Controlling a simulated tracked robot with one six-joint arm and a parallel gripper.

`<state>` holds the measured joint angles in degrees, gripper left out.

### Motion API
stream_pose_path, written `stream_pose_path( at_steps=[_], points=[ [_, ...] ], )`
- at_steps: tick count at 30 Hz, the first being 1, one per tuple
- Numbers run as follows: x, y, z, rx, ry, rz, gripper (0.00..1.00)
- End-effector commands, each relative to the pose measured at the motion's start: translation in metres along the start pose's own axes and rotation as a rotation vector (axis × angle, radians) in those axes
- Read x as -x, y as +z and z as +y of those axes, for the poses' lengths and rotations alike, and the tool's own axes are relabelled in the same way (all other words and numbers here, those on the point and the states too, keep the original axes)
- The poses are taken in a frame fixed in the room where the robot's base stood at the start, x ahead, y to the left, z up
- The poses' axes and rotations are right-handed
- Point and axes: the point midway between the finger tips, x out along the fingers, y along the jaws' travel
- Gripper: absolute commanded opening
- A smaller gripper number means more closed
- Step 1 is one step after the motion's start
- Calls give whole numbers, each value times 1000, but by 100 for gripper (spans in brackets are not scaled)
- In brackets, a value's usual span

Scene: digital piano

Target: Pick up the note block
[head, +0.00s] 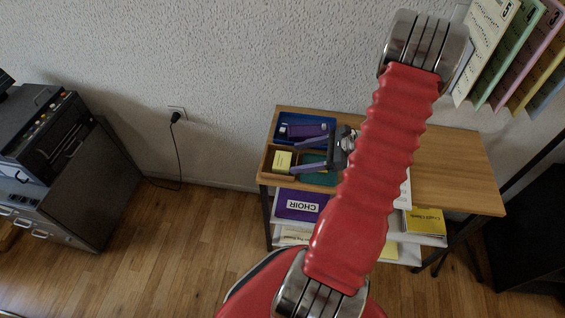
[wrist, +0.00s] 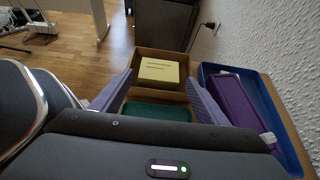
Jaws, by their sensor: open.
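The note block is a small pale yellow block (head: 282,161) in a compartment of a wooden tray (head: 266,163) on the desk. In the wrist view the block (wrist: 159,70) sits ahead, with dark marks on its near face. My gripper (head: 294,159) is open and empty, and its two purple ribbed fingers point toward the block. In the wrist view my gripper (wrist: 160,78) has one finger on each side of the view to the block. The block looks beyond the fingertips. I cannot tell how high the fingers are above the tray.
A dark green item (wrist: 157,111) lies in the nearer compartment. A blue tray (wrist: 272,112) with a purple case (wrist: 240,105) stands beside the wooden tray, close to the wall. The desk top (head: 455,170) is clear on the right. Shelves below hold a purple CHOIR folder (head: 301,206).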

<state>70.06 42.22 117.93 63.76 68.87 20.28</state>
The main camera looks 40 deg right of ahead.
Motion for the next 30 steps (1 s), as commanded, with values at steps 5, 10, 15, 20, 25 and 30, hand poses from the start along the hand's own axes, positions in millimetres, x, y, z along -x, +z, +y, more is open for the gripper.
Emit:
stream_pose_path(
  at_steps=[5,10,15,20,25,30],
  points=[
    [-22,0,1,0,4,0,68],
    [-44,0,1,0,4,0,68],
    [-52,0,1,0,2,0,68],
    [-51,0,0,0,1,0,68],
    [-51,0,0,0,1,0,68],
    [-51,0,0,0,1,0,67]
  ],
)
